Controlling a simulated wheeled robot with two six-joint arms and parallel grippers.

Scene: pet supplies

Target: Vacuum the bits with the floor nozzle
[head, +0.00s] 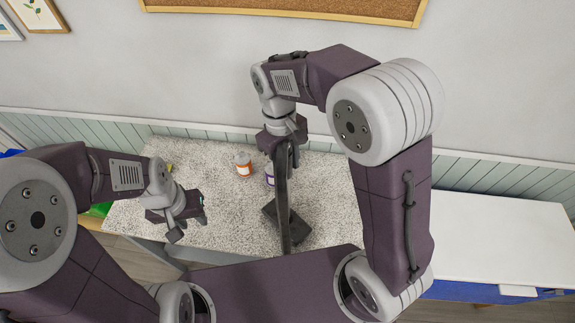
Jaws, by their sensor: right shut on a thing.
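My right gripper (283,142) is shut on the upper part of a dark floor nozzle (282,195) over the middle of the speckled table. Its long tube runs down toward the front, and a flat dark block (298,226), which looks like its head, lies beside the tube at the table surface. I cannot tell whether the block touches the table. My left gripper (188,218) is above the left part of the table, apart from the nozzle; its fingers are too small to read. The bits cannot be made out against the speckled surface.
An orange and white tub (243,165) stands at the back of the table (230,218). A purple-labelled tub (270,175) is partly hidden behind the nozzle. A white-topped cabinet (495,240) is at right. Something green (101,209) shows at the left edge.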

